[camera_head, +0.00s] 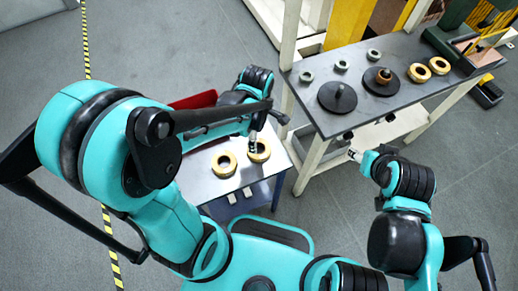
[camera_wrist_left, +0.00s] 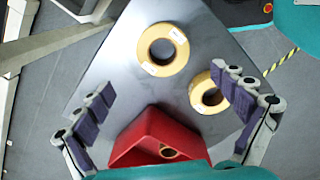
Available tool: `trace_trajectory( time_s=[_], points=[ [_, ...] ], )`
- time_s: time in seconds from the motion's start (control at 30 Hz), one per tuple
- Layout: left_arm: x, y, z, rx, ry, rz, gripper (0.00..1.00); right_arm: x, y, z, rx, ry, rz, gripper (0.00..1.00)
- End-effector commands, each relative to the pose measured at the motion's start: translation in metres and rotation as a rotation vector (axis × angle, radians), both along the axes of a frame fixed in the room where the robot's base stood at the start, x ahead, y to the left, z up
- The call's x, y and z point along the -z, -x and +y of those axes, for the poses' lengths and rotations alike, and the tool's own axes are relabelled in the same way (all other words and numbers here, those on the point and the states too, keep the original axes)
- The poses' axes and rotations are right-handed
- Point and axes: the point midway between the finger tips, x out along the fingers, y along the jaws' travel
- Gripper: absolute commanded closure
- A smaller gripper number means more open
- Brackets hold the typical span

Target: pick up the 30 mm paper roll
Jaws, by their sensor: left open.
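Two yellow paper rolls lie flat on the small grey table: one on the left (camera_head: 214,167) and one on the right (camera_head: 250,156) in the head view. The left wrist view shows one nearer the top (camera_wrist_left: 145,45) and one lower right (camera_wrist_left: 196,99), partly behind a finger. Their labels are too small to read, so I cannot tell which is 30 mm. My left gripper (camera_head: 266,128) is open and empty above the table, by the right roll; its spread fingers (camera_wrist_left: 168,110) show in the wrist view. My right gripper (camera_head: 354,154) is in front of the bench, its jaw state unclear.
A red bin (camera_head: 192,102) stands at the table's back; it shows in the wrist view (camera_wrist_left: 135,140) with a small ring inside. The bench (camera_head: 343,122) at right holds black discs, more yellow rolls (camera_head: 418,79) and small grey rings. Floor is clear between bench and table.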

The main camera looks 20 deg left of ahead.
Motion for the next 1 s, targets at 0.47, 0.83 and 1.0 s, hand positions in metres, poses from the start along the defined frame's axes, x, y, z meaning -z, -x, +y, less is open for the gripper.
trace_trajectory(
  time_s=[0.47,0.83,1.0],
  points=[
    [0.055,0.004,-0.005,-0.016,-0.001,0.005,0.04,0.03,0.0,0.0,0.0,0.0,0.0,0.46],
    [0.079,0.004,-0.006,-0.017,-0.001,0.004,0.04,0.041,0.0,0.0,0.0,0.0,0.0,0.46],
    [0.078,0.004,-0.006,-0.017,-0.001,0.004,0.38,0.041,0.0,0.0,0.0,0.0,0.0,0.46]
  ],
)
